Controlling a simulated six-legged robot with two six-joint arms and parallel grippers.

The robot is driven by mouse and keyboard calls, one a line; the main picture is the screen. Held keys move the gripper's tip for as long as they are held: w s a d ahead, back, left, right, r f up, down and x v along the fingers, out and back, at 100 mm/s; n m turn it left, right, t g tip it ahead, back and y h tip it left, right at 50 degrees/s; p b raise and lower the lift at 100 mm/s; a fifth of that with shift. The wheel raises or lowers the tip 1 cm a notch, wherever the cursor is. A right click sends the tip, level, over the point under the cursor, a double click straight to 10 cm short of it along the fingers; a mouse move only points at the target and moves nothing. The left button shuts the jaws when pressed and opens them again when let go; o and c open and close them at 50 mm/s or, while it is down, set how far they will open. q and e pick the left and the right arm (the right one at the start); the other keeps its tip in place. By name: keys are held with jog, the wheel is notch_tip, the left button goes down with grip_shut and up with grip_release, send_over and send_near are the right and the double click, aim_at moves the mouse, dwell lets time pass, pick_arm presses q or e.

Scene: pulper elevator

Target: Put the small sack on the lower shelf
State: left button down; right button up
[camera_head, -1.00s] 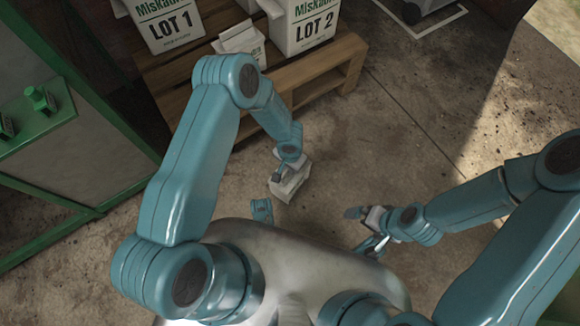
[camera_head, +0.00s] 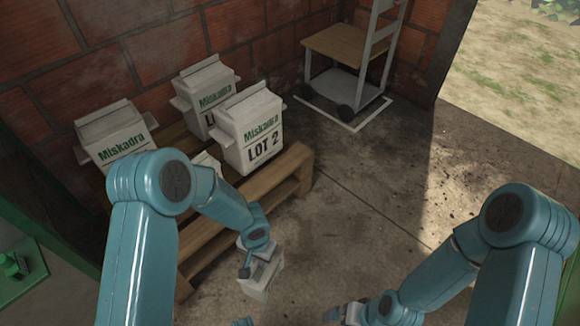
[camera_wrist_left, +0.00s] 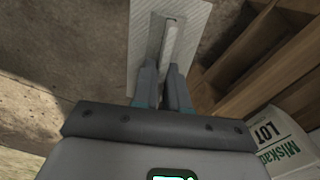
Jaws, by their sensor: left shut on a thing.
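The small sack (camera_head: 264,282) is pale, and in the head view hangs below the end of my left arm, beside the pallet. My left gripper (camera_head: 254,260) is shut on it. The left wrist view shows the sack (camera_wrist_left: 146,45) between and beyond the fingers (camera_wrist_left: 165,88), with its upright top ridge pinched. A trolley stands at the upper right, with a wooden upper shelf (camera_head: 347,45) and a grey lower shelf (camera_head: 345,84), which is bare where it shows. My right gripper (camera_head: 343,313) is at the bottom edge, mostly cut off; its jaws cannot be judged.
A wooden pallet (camera_head: 285,185) holds several white Miskadra sacks, including a LOT 2 sack (camera_head: 252,128). Brick walls stand behind. The trolley stands within a white floor outline (camera_head: 352,127). Concrete floor between pallet and right arm is clear (camera_head: 370,215).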

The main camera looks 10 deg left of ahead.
pick_arm(q)
jog(key=w+a+r+n, duration=0.1)
jog(key=w+a+r, duration=0.1)
jog(key=w+r, duration=0.5)
jog(key=w+a+r+n, duration=0.2)
jog(key=w+r, duration=0.2)
jog(key=r, duration=0.7)
jog(key=s+a+r+p, duration=0.1)
jog(key=s+r+p, duration=0.1)
jog(key=r+p, duration=0.6)
jog(key=s+a+r+p, duration=0.1)
jog(key=s+r+p, duration=0.2)
jog(key=r+p, duration=0.6)
jog(key=s+a+r+p, duration=0.1)
jog(key=s+r+p, duration=0.2)
jog(key=r+p, duration=0.5)
notch_tip(320, 180, up, 5)
jog(key=shift+r+n+p, duration=0.1)
jog(key=shift+n+p, duration=0.2)
jog(key=shift+p, duration=0.1)
jog(key=shift+w+d, duration=0.1)
jog(key=shift+d, duration=0.05)
